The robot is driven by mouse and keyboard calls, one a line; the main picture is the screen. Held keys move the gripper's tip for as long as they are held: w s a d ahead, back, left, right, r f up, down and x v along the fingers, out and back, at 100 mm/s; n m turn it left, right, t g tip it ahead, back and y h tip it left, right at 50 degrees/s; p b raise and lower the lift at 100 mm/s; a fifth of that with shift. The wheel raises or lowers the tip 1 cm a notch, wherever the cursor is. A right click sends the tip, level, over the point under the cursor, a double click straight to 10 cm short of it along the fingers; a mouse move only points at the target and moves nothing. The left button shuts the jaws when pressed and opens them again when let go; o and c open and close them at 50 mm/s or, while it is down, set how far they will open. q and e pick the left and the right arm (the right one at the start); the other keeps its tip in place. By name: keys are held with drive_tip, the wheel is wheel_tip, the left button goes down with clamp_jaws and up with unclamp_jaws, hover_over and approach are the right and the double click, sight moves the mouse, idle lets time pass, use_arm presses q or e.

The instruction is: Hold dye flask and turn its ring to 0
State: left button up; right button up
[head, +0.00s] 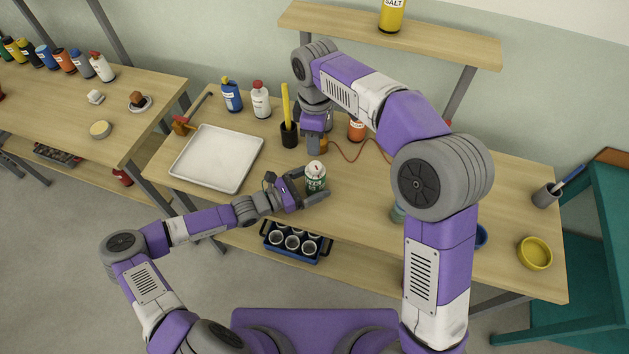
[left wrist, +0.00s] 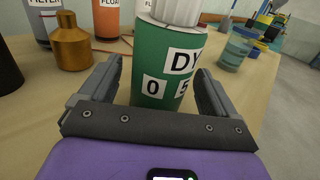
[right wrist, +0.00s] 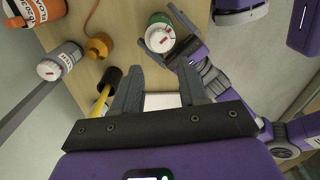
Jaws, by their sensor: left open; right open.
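The dye flask (head: 316,178) is green with a white cap and stands upright on the table. In the left wrist view the flask (left wrist: 160,75) shows "DY" above labels reading 0 and 5. The right wrist view shows its cap (right wrist: 159,38) from above, with a red mark. My left gripper (head: 311,188) is open, with one finger on each side of the flask. I cannot tell whether they touch it. My right gripper (right wrist: 156,68) is open and empty, pointing down above the table behind the flask. Its fingertips are hard to make out in the head view.
A white tray (head: 217,158) lies left of the flask. A black cup (head: 289,135) with a yellow stick stands behind it. A brass-coloured weight (left wrist: 70,48) and an orange bottle (head: 356,130) stand near my right gripper. A yellow bowl (head: 535,253) is far right.

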sight(315, 165)
use_arm(q)
drive_tip(key=shift+w+d, duration=0.1)
drive_tip(key=shift+d, duration=0.1)
drive_tip(key=c, duration=1.2)
drive_tip(key=shift+o, duration=0.2)
use_arm(e)
drive_tip(key=shift+o, duration=1)
drive_tip(key=m, duration=0.2)
drive_tip(key=f+m, duration=0.1)
drive_tip(key=m, duration=0.1)
drive_tip(key=shift+f, duration=0.3)
drive_tip(key=m, duration=0.1)
drive_tip(key=f+m, duration=0.1)
drive_tip(key=m, duration=0.1)
drive_tip(key=shift+f+m, duration=0.25)
drive_tip(key=shift+m, duration=0.05)
drive_tip(key=shift+f, duration=3.4)
